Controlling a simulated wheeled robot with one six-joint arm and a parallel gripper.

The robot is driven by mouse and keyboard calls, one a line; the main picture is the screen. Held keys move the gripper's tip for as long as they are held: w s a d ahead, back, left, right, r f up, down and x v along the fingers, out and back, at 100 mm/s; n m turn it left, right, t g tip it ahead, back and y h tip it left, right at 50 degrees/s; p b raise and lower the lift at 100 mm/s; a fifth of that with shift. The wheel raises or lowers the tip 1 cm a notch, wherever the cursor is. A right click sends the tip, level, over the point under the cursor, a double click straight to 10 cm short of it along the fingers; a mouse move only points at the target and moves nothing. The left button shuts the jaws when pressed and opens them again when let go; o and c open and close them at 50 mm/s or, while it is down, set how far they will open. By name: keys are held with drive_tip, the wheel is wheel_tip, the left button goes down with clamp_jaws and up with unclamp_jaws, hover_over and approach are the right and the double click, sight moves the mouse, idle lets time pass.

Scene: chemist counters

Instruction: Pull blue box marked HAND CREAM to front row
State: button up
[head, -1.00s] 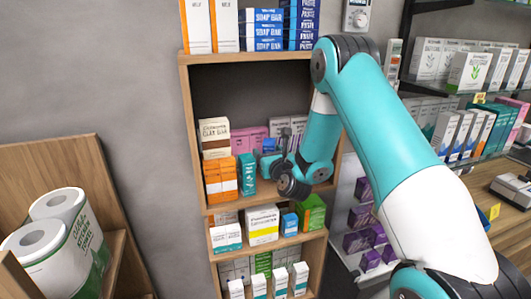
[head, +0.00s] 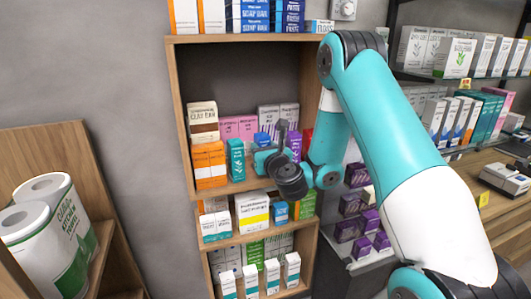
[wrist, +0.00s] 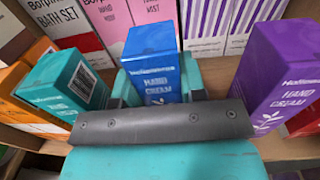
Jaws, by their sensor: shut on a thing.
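The blue box marked HAND CREAM (wrist: 152,72) stands upright between the two fingers of my gripper (wrist: 160,88) in the wrist view. The fingers are shut on its sides, and the gripper body hides its lower part. In the head view only a small blue patch of the box (head: 262,138) shows above my gripper (head: 264,154), on the middle shelf. A teal box (wrist: 65,85) is to its left and a purple HAND CREAM box (wrist: 278,70) to its right, both apart from it.
Pink boxes (wrist: 105,22) and white striped boxes (wrist: 215,25) stand behind the blue box. The wooden shelf side (head: 183,120) bounds the left.

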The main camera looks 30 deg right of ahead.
drive_tip(key=shift+b+v, duration=0.4)
drive_tip(key=shift+v, duration=0.7)
drive_tip(key=shift+a+f, duration=0.1)
drive_tip(key=shift+f, duration=0.1)
drive_tip(key=o, duration=1)
drive_tip(key=shift+o, duration=0.2)
drive_tip(key=shift+w+r, duration=0.1)
